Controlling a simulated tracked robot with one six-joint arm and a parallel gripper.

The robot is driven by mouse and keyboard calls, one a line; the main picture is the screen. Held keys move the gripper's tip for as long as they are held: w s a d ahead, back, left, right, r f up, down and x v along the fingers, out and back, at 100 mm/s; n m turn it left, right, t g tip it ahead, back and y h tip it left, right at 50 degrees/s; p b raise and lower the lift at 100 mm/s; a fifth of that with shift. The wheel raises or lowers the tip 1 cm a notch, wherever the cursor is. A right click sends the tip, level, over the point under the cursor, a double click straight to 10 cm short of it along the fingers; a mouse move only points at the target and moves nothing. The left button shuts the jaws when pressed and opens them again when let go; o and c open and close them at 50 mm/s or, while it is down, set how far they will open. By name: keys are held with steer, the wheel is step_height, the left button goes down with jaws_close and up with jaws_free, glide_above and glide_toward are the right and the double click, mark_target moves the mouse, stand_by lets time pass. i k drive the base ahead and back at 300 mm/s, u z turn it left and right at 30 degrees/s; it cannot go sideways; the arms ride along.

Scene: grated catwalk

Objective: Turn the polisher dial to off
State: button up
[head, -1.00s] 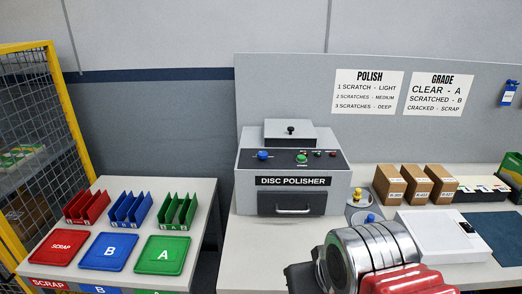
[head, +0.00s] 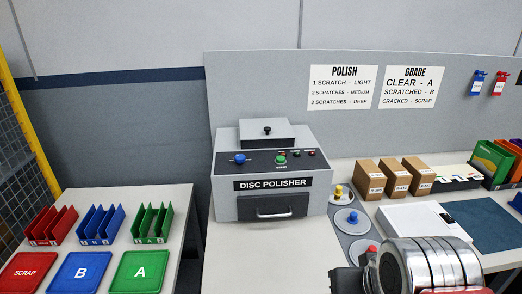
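The disc polisher (head: 225,205) is a grey box on the bench, with a dark sloped control panel and a front drawer. A blue knob (head: 239,159) sits at the panel's left, with small marks beside it that are too small to read. A green button (head: 281,159) is right of it. I cannot tell the knob's setting. My metal arm shows at the bottom right, in front of the bench and apart from the polisher. My gripper's fingertips do not show.
Round pads with yellow (head: 338,190), blue (head: 352,216) and red (head: 372,249) knobs lie right of the polisher. Cardboard boxes (head: 396,179) and a white flat device (head: 418,223) stand further right. Coloured trays (head: 80,272) are on the left table. Bench in front of the polisher is clear.

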mark_target(239, 158)
steer(key=z, duration=1)
steer(key=k, duration=0.65)
steer(key=u, duration=1.5)
steer(key=i, duration=1)
steer(key=u, duration=0.1)
